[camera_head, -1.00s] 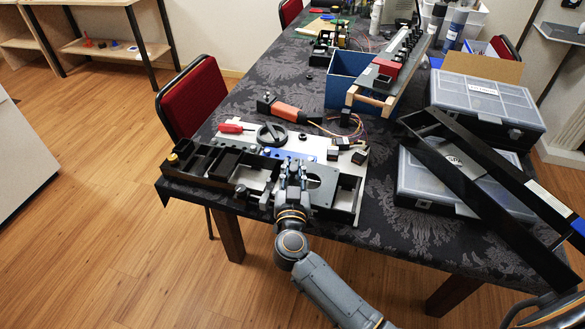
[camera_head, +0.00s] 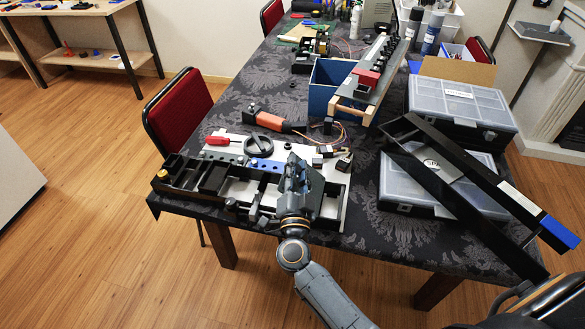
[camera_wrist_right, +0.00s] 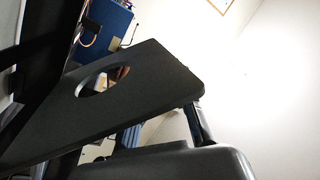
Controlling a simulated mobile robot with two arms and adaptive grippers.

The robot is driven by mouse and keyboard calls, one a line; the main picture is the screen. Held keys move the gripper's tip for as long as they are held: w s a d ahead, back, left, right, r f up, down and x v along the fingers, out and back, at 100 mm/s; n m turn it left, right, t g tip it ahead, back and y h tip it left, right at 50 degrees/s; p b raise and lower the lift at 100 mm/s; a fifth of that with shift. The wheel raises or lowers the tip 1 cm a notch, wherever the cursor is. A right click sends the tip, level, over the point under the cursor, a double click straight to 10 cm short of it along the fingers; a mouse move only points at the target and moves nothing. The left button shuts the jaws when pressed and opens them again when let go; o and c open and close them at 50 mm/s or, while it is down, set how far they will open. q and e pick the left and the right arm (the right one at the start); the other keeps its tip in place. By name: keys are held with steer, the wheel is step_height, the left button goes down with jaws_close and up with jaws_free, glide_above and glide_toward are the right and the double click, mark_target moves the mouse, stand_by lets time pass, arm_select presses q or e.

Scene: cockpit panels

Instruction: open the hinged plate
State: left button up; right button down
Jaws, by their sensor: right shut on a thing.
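The hinged plate (camera_head: 314,189) is dark grey and belongs to the black panel frame (camera_head: 212,193) at the table's near edge. It stands tilted up from the frame and is partly hidden by my gripper in the head view. The wrist view shows the plate (camera_wrist_right: 150,85) close up, with its round hole and a rounded corner. My right gripper (camera_head: 297,168) is shut on the plate's edge; in the wrist view a finger (camera_wrist_right: 196,118) is at the rounded corner. My left gripper is not in view.
A blue box (camera_head: 326,85) stands further back. Clear-lidded cases (camera_head: 460,105) and a long black frame (camera_head: 470,180) occupy the right side.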

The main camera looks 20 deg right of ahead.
steer(key=shift+d, duration=0.1)
stand_by(0.4)
steer(key=c, duration=1.1)
jaws_free()
steer(key=shift+s, duration=0.1)
steer(key=shift+c, duration=0.2)
steer(key=v, duration=1.2)
